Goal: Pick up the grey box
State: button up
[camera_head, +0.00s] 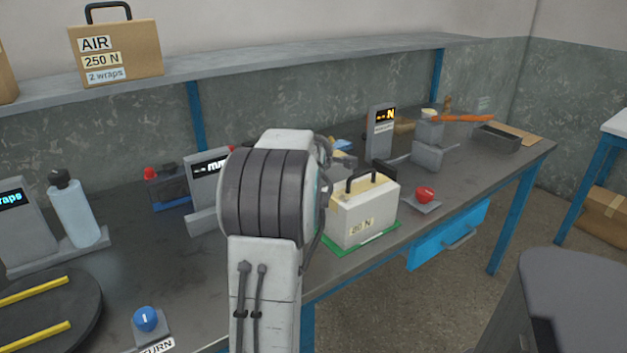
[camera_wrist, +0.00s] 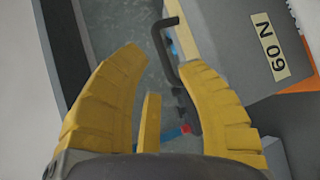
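In the wrist view, a grey box (camera_wrist: 255,75) fills the right side, with a "60 N" label on its face and an orange edge beside it. A black handle (camera_wrist: 158,40) stands out near it, close to my fingertips. My gripper (camera_wrist: 163,64) is open, its yellow fingers apart on either side of the handle's line; I cannot tell whether they touch it. In the head view my arm hides the gripper, and I cannot make out the grey box there.
In the head view, a cream box (camera_head: 362,213) labelled "80 N" stands on a green mat (camera_head: 345,255). A red button (camera_head: 425,194) is beside it. A brown "AIR" box (camera_head: 117,52) is on the shelf. A bottle (camera_head: 73,209) and a blue button (camera_head: 145,319) are at left.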

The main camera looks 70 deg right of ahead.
jog(key=shift+x, duration=2.55)
jog(key=shift+o, duration=0.3)
jog(key=shift+r, duration=0.1)
grip_shut()
